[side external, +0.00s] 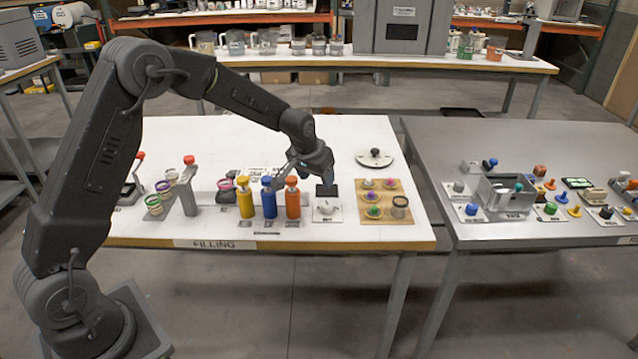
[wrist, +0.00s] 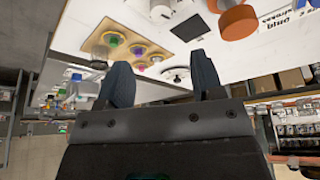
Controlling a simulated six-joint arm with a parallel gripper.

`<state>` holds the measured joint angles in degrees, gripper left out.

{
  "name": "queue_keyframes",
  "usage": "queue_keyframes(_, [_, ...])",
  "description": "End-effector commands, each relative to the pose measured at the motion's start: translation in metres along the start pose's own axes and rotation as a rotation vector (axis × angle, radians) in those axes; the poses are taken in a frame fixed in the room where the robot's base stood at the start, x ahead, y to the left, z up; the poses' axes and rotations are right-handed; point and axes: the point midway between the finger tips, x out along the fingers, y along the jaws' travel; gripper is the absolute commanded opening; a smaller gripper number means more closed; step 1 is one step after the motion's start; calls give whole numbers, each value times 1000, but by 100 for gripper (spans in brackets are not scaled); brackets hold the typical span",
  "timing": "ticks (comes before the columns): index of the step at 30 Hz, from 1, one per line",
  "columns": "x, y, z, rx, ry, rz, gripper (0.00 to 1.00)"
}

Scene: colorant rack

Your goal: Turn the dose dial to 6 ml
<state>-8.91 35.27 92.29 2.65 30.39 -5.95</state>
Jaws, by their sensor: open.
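A round white disc with a black knob in its middle (side external: 375,157) lies at the back right of the white table; it looks like the dial, but its marks are too small to read. It also shows in the wrist view, a white disc with a dark centre (wrist: 177,76) between the fingers and beyond them. My gripper (side external: 327,180) is open and empty, in front and left of the disc and apart from it. In the wrist view my gripper's two dark fingers (wrist: 161,62) stand wide apart.
A wooden board with several coloured cups (side external: 386,214) lies to the right.

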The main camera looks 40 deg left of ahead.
Motion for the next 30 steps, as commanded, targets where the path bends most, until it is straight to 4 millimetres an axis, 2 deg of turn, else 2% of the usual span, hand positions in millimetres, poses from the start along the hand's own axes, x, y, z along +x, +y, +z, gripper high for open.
queue_keyframes(9, [1, 18, -4, -267, -3, -112, 61])
queue_keyframes(16, [9, 18, -5, -335, 6, -141, 61])
queue_keyframes(20, [28, 15, -4, -335, 3, -141, 61])
queue_keyframes(30, [97, 5, -3, -333, 5, -138, 61])
